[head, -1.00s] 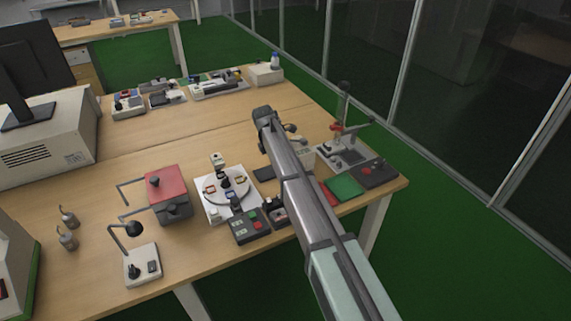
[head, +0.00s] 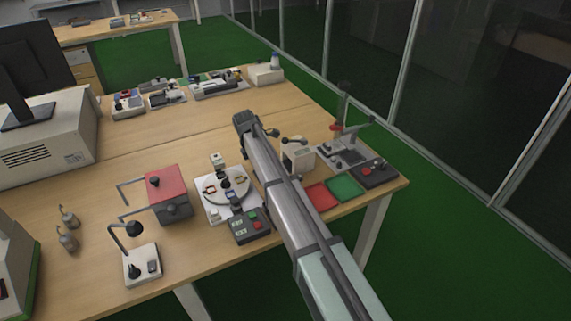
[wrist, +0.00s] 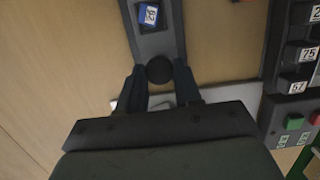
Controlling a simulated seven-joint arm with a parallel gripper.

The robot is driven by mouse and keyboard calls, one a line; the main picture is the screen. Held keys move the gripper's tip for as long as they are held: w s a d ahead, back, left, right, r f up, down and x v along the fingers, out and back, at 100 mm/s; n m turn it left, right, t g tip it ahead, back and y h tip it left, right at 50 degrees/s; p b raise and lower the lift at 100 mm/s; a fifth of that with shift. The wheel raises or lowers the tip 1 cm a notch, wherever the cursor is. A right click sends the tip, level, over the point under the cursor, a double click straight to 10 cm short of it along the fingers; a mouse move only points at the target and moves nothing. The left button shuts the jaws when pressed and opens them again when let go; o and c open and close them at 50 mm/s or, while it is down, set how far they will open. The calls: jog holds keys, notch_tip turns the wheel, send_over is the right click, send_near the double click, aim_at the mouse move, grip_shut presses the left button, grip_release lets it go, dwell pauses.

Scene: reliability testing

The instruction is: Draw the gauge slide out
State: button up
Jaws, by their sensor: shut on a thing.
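In the wrist view, a round black knob (wrist: 159,69) stands on a long grey strip (wrist: 153,45), which appears to be the gauge slide. My gripper (wrist: 160,80) is shut on the knob, with one dark finger on each side of it. A small blue block with a white number label (wrist: 149,15) sits on the strip beyond the knob. In the head view my arm covers the gripper, and I cannot make out the slide there.
A dark rack with numbered blocks (wrist: 297,55) stands right of the strip. In the head view, a button box (head: 249,226), a round turntable (head: 226,190) and a red-topped box (head: 166,182) stand left of my arm. Red (head: 320,196) and green (head: 345,187) trays lie right.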

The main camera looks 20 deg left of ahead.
jog(key=shift+s+a, duration=0.55)
jog(key=o, duration=0.6)
jog(key=shift+c, duration=0.2)
jog(key=shift+r, duration=2.55)
